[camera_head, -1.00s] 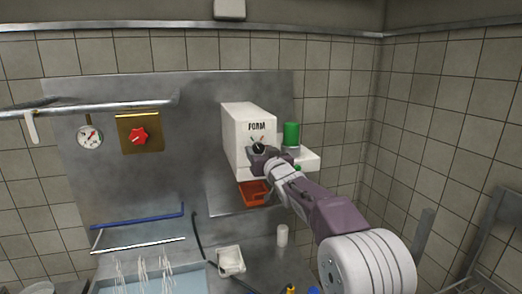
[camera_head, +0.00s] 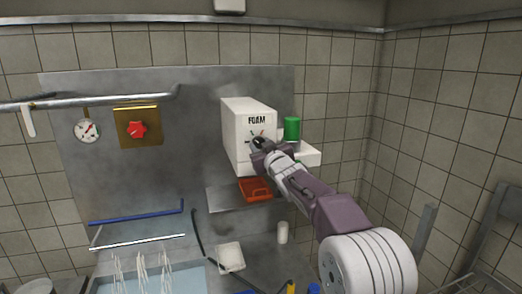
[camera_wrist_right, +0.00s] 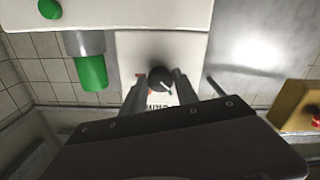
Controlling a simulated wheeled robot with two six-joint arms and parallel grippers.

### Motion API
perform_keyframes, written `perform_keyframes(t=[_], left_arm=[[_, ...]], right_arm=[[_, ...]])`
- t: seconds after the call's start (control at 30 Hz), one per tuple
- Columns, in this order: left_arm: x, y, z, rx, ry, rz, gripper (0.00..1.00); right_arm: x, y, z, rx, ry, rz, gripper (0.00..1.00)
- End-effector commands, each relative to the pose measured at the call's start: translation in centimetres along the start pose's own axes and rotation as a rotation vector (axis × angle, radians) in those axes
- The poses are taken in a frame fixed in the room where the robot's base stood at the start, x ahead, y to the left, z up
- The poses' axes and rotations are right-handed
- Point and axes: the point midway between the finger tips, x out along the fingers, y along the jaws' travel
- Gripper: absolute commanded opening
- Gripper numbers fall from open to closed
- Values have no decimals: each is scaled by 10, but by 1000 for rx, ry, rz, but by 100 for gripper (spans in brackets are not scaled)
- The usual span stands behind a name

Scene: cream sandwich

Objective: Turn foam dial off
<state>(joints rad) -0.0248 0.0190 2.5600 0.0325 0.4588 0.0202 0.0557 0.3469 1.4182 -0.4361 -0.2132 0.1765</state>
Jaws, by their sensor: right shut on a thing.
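The white box marked FOAM (camera_head: 236,128) is on the steel back panel. Its black foam dial (camera_head: 259,142) is on the front face below the lettering. The dial also shows in the right wrist view (camera_wrist_right: 160,80), with a pale pointer line on it. My right gripper (camera_head: 262,147) is at the dial, its fingers on both sides of the knob, shut on it. In the right wrist view my right gripper (camera_wrist_right: 161,88) hides part of the box face and lettering. My left gripper is not in view.
An orange-red tray (camera_head: 255,190) is below the box. A red knob (camera_head: 137,129) and a round gauge (camera_head: 87,130) are on the panel to the left. A white cup (camera_head: 283,232) stands lower down.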

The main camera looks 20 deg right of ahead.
Motion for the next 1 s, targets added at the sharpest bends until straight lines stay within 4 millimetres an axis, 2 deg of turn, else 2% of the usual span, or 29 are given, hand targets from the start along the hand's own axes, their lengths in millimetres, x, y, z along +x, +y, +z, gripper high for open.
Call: perform_keyframes(t=[0.6, 1.0], left_arm=[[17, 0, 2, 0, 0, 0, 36], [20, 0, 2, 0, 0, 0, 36]], right_arm=[[0, 1, -1, -541, 2, 1, 0], [0, 1, -1, -717, 1, 0, 0]])
